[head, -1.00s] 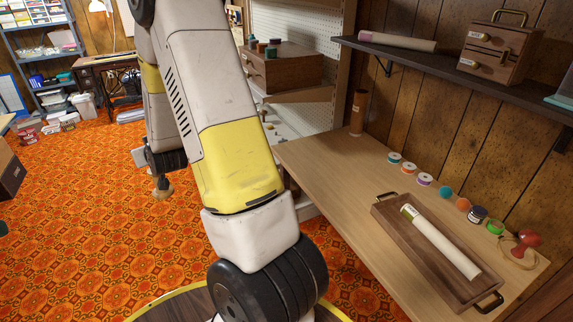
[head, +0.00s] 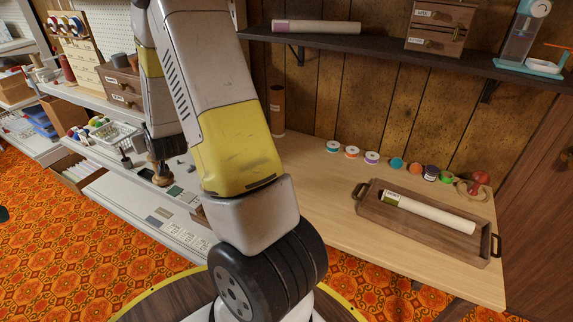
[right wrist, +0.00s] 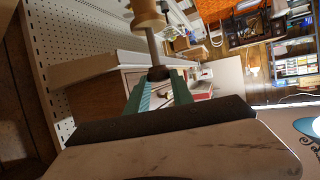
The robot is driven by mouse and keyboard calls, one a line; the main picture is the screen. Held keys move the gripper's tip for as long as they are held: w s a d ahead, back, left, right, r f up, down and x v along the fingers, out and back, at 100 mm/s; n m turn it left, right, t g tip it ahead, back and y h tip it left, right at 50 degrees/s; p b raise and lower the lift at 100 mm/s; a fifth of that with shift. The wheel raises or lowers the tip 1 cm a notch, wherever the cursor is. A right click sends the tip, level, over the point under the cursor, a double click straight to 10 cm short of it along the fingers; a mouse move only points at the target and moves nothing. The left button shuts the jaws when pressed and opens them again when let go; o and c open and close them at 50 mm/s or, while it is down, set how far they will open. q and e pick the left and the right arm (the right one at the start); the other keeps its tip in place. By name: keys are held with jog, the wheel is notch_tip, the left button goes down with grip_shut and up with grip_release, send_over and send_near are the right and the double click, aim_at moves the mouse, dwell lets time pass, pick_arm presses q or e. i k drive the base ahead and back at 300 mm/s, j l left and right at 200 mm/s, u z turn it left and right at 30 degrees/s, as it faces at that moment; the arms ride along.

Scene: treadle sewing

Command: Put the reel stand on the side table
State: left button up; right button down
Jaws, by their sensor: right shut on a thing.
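My right gripper (right wrist: 158,84) is shut on the reel stand, whose metal rod (right wrist: 152,45) and pale wooden end (right wrist: 146,14) stick out past the greenish fingers in the right wrist view. In the head view the reel stand (head: 162,179) shows small and brown below the dark wrist, in front of the white shelving and partly hidden. A light wood table (head: 335,222), which may be the side table, stands at the right, apart from the gripper. My left gripper is not in view.
A wooden tray (head: 376,216) with a pale roll lies on the table's right part. Several thread spools (head: 351,152) and a red-handled stamp (head: 480,180) line its back. A brown tube (head: 277,110) stands at its back left. A dark shelf (head: 375,45) hangs above. The table's left front is clear.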

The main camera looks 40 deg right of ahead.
aim_at(303, 144)
jog(key=i+z, duration=0.2)
jog(key=z, duration=0.3)
jog(key=i+z, duration=0.2)
jog(key=z, duration=0.25)
jog(key=i+j+z, duration=0.15)
jog(key=z, duration=0.35)
jog(key=i+j+z, duration=0.15)
jog(key=z, duration=0.35)
jog(key=i+j+z, duration=0.2)
jog(key=z, duration=0.15)
jog(key=i+j+z, duration=0.15)
jog(key=z, duration=0.2)
jog(key=j, duration=0.1)
